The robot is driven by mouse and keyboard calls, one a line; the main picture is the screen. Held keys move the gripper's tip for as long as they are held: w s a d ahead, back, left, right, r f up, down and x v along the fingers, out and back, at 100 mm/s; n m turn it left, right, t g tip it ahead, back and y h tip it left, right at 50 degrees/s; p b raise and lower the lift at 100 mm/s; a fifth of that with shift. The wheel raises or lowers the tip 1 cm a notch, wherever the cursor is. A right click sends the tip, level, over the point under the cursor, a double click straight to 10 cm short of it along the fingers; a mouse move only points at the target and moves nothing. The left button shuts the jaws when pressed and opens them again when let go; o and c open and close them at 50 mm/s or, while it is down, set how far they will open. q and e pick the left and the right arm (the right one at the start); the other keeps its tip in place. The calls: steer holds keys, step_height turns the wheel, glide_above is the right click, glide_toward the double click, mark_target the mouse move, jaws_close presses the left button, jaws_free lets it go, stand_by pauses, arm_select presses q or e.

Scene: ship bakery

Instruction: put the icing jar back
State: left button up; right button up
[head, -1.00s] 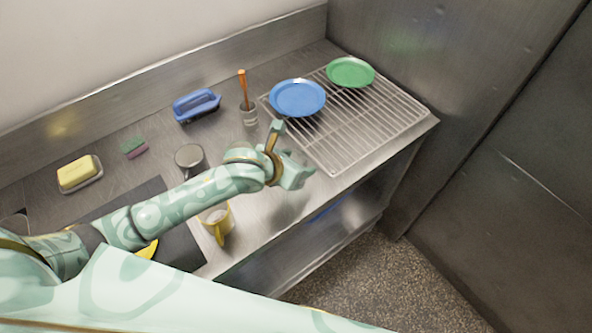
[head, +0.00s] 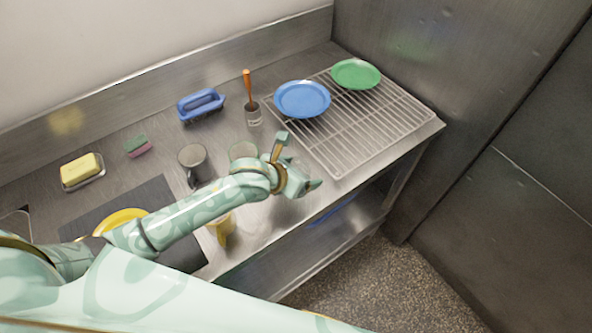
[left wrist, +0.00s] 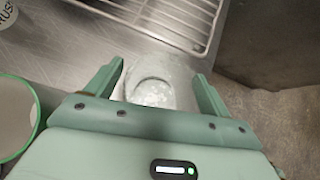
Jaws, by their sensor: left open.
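My left gripper (head: 299,162) is open above the counter, just in front of the wire rack. In the left wrist view its fingers (left wrist: 155,82) stand apart on either side of a pale, glassy round shape (left wrist: 154,92) with white at its middle. This may be the icing jar, but I cannot tell it surely from a reflection on the steel. In the head view no jar is plain between the fingers. A green-rimmed vessel (head: 243,149) stands behind my left forearm; its rim shows at the left wrist view's left edge (left wrist: 17,116). My right gripper is out of view.
The wire rack (head: 392,133) holds a blue plate (head: 302,99) and a green plate (head: 355,74). A brush jar (head: 254,116), grey mug (head: 194,163) and yellow mug (head: 222,229) stand nearby. The counter's front edge drops to a lower shelf (head: 345,222).

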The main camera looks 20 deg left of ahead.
arm_select(q)
steer(key=p+v, duration=0.2)
steer(key=v, duration=1)
steer(key=shift+p, duration=0.35)
